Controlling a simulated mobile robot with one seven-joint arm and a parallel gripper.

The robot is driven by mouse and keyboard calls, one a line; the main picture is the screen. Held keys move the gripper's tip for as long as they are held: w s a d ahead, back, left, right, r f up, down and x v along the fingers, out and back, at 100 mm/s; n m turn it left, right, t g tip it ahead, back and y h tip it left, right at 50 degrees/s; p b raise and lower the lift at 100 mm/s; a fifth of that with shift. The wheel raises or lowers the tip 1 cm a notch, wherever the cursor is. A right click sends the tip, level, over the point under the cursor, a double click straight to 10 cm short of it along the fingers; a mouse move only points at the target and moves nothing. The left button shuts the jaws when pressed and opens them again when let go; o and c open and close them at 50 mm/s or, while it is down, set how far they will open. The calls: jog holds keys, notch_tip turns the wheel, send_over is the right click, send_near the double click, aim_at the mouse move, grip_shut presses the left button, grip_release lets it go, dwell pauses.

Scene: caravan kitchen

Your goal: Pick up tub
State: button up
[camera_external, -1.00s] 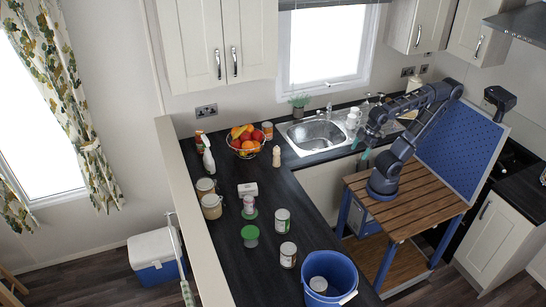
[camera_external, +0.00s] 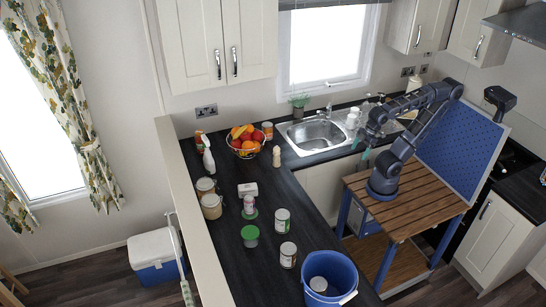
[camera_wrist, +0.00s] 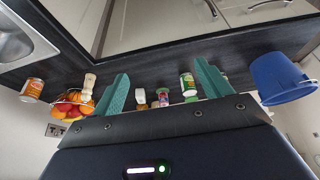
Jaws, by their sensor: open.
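A small tub with a green lid (camera_external: 250,236) stands upright on the dark counter, left of two white-labelled cans; it is the likeliest tub. My gripper (camera_external: 359,152) is open and empty, in front of the sink and well to the right of the tub. In the wrist view its teal fingers stand wide apart with a clear gap (camera_wrist: 161,72) between them. Small counter items show beyond the fingers there, but I cannot tell for sure which is the tub.
Cans (camera_external: 282,220) (camera_external: 288,255) stand right of the tub, and a blue bucket (camera_external: 312,262) is at the counter's near end. The sink (camera_external: 315,133) is at the back right.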

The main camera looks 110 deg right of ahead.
jog(key=o, duration=0.5)
jog(key=shift+w+r, duration=0.1)
